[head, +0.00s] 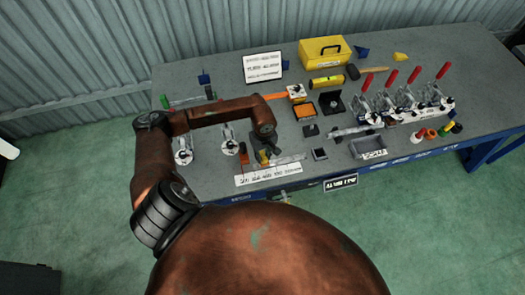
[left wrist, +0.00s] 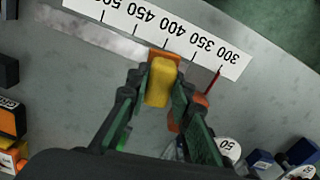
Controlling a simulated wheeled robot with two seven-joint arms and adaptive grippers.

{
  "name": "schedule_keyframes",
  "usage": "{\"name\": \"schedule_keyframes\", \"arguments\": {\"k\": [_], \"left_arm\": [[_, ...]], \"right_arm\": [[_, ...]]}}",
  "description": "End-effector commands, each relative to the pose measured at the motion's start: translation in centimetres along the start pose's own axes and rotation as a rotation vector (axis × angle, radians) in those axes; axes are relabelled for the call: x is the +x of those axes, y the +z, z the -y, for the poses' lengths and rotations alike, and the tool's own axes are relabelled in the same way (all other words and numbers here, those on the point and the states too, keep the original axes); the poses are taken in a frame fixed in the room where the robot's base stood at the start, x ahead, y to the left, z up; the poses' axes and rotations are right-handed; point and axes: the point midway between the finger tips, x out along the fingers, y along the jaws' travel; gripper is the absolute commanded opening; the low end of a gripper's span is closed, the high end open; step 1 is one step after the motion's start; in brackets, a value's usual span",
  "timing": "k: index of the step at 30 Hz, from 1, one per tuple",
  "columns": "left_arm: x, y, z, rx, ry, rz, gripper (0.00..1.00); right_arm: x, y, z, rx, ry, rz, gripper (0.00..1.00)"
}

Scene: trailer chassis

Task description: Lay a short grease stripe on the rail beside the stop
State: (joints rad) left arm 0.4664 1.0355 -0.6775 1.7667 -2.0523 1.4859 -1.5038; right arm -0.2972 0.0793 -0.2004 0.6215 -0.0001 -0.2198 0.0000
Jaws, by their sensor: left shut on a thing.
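My left gripper (head: 264,156) is over the front left of the workbench. In the left wrist view its two dark green fingers (left wrist: 158,95) are shut on a yellow block-shaped tool (left wrist: 160,82). An orange piece (left wrist: 165,54) shows behind the tool's far end, at the rail's edge; I cannot tell whether it is the stop or part of the tool. The grey metal rail (left wrist: 110,40) lies along the white scale (left wrist: 205,48); the scale also shows in the head view (head: 268,178). No grease stripe can be made out. My right gripper is out of view.
Toggle clamps (head: 183,153) stand left of the gripper, with more red-handled clamps (head: 400,97) at the right. A yellow toolbox (head: 324,51) and a sign (head: 263,66) stand at the back. A grey tray (head: 368,147) sits at the front right.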

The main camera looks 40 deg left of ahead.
Motion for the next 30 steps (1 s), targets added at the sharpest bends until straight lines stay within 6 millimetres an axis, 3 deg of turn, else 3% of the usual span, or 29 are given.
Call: {"name": "schedule_keyframes", "arguments": {"k": [12, 30], "left_arm": [[-3.7, -0.2, 0.3, -0.006, 0.001, -0.002, 0.01], [-4.0, -0.1, 0.3, -0.004, 0.001, -0.001, 0.01]], "right_arm": [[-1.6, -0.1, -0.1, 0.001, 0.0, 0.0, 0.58], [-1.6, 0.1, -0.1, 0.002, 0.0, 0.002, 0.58]]}}
